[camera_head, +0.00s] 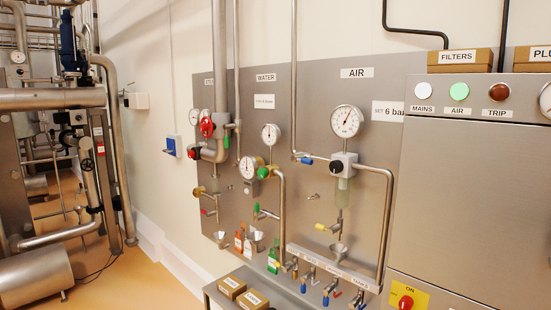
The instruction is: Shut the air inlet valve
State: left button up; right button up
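The air section of the grey wall panel carries an AIR sign (357,72). Below the sign are a round dial gauge (346,121) and a regulator with a black knob (337,166). A small lever valve with a blue handle (306,160) sits at the foot of the vertical pipe, left of the regulator; it looks like the air inlet valve. Its handle lies roughly along the pipe, but it is too small to be sure. Neither of my grippers is in view.
A row of small coloured valves (331,286) lines the panel's lower edge. A grey cabinet (474,190) with indicator lamps stands at the right. Small boxes (252,299) sit on a dark surface at the bottom. Open floor (160,285) lies at the left.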

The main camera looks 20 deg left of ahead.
aim_at(304, 159)
jog(key=u, duration=0.45)
jog(key=i, duration=1.5)
jog(key=z, duration=0.1)
